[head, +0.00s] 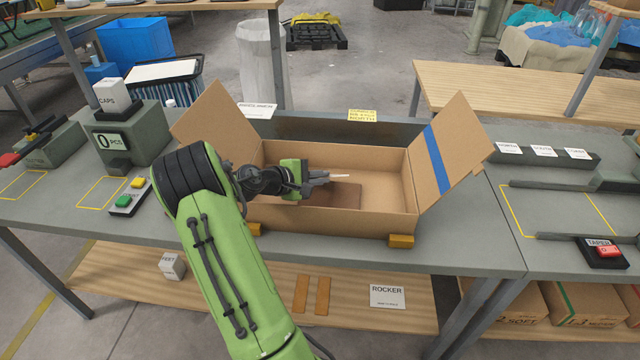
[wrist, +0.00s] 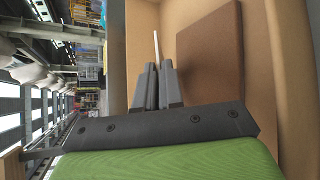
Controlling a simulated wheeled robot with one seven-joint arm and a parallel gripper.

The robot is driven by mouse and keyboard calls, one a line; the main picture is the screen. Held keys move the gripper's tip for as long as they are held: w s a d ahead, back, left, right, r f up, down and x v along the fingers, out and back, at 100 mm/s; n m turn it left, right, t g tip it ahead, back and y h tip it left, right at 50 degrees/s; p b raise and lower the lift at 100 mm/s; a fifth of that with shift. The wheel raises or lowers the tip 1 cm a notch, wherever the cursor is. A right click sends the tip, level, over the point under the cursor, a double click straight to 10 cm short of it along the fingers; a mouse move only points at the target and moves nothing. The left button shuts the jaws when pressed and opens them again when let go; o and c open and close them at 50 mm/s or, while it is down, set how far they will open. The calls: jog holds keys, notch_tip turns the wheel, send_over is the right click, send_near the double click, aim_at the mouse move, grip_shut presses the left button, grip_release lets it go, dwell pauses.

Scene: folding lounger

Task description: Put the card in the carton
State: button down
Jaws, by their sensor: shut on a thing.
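The open cardboard carton (head: 285,218) stands on the grey bench in the head view, its side flaps spread out left and right. My gripper (head: 328,178) is inside the carton's opening, pointing right. It is shut on a thin white card (head: 340,177), seen nearly edge-on. In the wrist view the card (wrist: 156,45) sticks out from between the fingertips (wrist: 157,68). A flat brown piece (head: 335,195) lies in the carton below the gripper, and it also shows in the wrist view (wrist: 222,60). I cannot tell whether the card touches anything in the carton.
Yellow blocks (head: 401,241) sit at the carton's front edge. The right flap (head: 450,150) with blue tape and the left flap (head: 215,125) rise beside the opening. A grey caps dispenser (head: 125,135) stands to the left. A control with a red button (head: 605,251) is at the right.

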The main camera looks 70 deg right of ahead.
jog(key=shift+f, duration=0.6)
jog(key=c, duration=1.3)
grip_release()
jog(key=shift+o, duration=0.2)
